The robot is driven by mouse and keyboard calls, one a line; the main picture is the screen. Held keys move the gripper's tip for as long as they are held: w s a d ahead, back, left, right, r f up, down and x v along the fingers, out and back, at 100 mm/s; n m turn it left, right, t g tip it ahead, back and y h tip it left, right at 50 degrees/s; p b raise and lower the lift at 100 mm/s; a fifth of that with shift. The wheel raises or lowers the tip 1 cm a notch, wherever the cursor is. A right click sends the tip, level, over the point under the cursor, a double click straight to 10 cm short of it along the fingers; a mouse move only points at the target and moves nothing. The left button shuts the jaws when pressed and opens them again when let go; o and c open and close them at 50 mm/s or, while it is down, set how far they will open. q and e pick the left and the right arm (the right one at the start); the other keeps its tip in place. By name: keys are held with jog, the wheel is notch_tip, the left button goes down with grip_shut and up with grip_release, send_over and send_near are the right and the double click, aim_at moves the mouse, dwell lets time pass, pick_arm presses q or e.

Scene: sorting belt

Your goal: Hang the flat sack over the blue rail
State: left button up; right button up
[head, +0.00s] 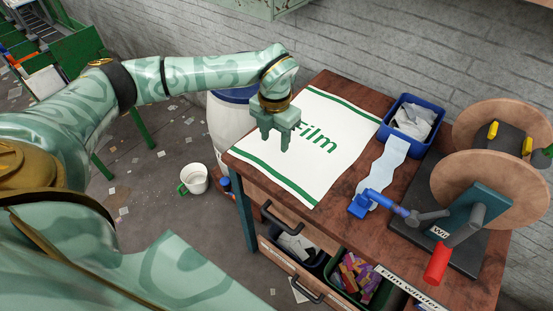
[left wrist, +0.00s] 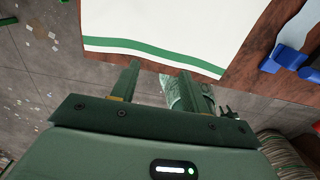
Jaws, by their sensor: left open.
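The flat sack (head: 329,132) is white with green stripes near its ends and the green word "Film". It lies spread flat on the brown wooden table (head: 333,84). Its white cloth and one green stripe also show at the top of the left wrist view (left wrist: 165,25). My left gripper (head: 275,143) is open and empty, pointing down over the sack's left part and hiding some of the lettering. In the left wrist view its two fingers (left wrist: 160,75) show apart, near the striped end. I cannot make out a blue rail.
A film winder (head: 468,215) with large wooden discs stands on the table's right. A blue bin (head: 404,111) of scraps sits at the back. A white barrel (head: 229,126) stands behind my left arm. Open drawers show below the table.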

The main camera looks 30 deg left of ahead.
aim_at(275, 169)
pick_arm(q)
notch_tip(275, 169, down, 8)
jog(key=b, duration=0.6)
jog(key=shift+f+b, duration=0.25)
jog(key=shift+b, duration=0.15)
jog(key=shift+d+f, duration=0.1)
jog(key=shift+f, duration=0.6)
pick_arm(e)
notch_tip(275, 169, down, 7)
jog(key=s, duration=0.2)
jog(key=shift+s+d+g, duration=0.2)
jog(key=shift+s+g, duration=0.05)
jog(key=shift+g, duration=0.05)
pick_arm(q)
jog(key=shift+c, duration=0.3)
pick_arm(e)
jog(key=shift+a, duration=0.15)
pick_arm(q)
jog(key=shift+s, duration=0.1)
grip_shut()
